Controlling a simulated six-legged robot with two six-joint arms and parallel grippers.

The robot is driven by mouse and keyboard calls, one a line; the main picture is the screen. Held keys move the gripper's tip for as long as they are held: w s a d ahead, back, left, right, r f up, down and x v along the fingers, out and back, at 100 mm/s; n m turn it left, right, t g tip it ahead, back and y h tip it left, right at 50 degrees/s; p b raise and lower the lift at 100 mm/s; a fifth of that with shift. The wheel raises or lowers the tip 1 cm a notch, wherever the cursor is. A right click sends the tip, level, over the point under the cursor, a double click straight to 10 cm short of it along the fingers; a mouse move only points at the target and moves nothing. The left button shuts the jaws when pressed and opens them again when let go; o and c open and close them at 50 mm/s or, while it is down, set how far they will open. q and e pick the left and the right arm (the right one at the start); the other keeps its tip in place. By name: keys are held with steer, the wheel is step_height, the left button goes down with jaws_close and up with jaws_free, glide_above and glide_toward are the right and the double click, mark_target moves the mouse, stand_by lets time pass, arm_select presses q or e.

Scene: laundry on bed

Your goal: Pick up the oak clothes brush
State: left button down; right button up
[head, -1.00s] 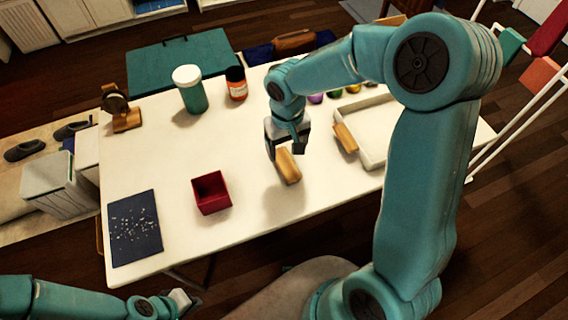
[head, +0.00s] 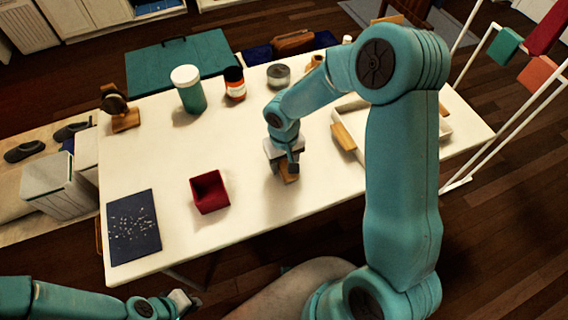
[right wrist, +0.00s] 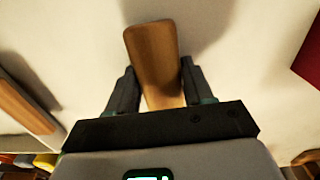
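A light-brown wooden block, seemingly the oak clothes brush (head: 290,178), is on the white table; my right gripper (head: 284,168) covers much of it in the head view. In the right wrist view the brush (right wrist: 153,50) lies lengthwise between the two fingers of my right gripper (right wrist: 160,85). The fingers are apart, one on each side, with narrow gaps to the wood. My left gripper (head: 185,302) is low at the front left, off the table; its opening is too small to read.
A red open box (head: 209,192) and a dark blue speckled mat (head: 133,228) lie left. A white tray (head: 376,158) with another wooden piece (head: 343,137) at its edge is right. A green jar (head: 190,92) and orange jar (head: 234,85) stand behind. A drying rack (head: 500,130) stands beyond the right end.

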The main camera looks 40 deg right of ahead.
mark_target(284, 162)
steer(key=shift+c, duration=1.1)
steer(key=shift+r, duration=0.1)
step_height(284, 162, up, 20)
steer(key=p, duration=0.1)
